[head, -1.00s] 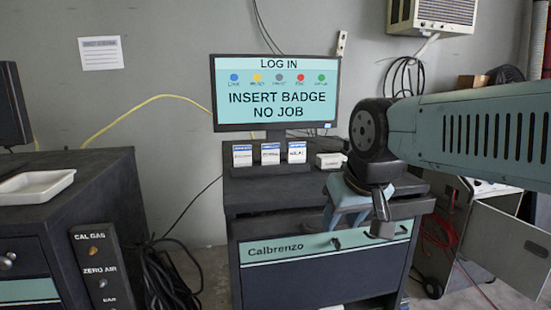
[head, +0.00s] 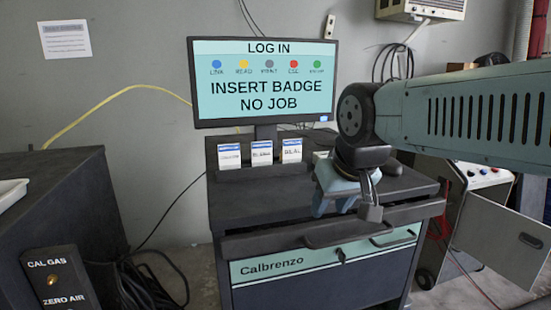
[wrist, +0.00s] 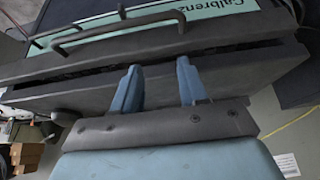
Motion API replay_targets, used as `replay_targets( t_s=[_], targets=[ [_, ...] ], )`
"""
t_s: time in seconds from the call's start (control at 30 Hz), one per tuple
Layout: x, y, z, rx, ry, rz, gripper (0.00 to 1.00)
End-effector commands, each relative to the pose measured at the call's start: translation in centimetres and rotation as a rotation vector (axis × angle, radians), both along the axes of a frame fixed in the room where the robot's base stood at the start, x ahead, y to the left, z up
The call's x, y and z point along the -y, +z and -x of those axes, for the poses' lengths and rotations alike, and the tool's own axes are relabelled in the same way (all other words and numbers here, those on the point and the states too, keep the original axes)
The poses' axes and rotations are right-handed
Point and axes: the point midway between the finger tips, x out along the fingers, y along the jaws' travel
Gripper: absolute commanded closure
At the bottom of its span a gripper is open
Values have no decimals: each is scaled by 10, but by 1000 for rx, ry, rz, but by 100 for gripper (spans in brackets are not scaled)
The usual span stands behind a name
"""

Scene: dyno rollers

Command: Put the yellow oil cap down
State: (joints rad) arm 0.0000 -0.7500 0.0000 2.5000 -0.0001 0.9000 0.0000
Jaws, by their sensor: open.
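I see no yellow oil cap in either current view. My gripper (head: 333,206) is in front of the arm's end in the head view, over the front right part of the dark Calbrenzo cabinet (head: 262,205). In the wrist view my gripper's two blue fingers (wrist: 159,80) stand apart with nothing between them, pointing at the cabinet's dark edge. I cannot tell whether the fingertips touch the cabinet.
A monitor (head: 263,82) reading "INSERT BADGE NO JOB" stands at the cabinet's back, with white cards (head: 261,152) below it. The cabinet top's left part is clear. A dark cabinet (head: 60,210) bearing a white tray (head: 10,192) stands left. Handles (head: 350,232) jut from the Calbrenzo front.

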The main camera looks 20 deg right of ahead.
Motion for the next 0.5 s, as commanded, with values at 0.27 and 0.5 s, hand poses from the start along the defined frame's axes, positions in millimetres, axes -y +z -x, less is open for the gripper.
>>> replay_targets(
  t_s=[0.27,0.5],
  targets=[
    [0,6,-5,-6,4,-1,42],
    [5,45,-50,-69,43,-15,29]
  ],
)
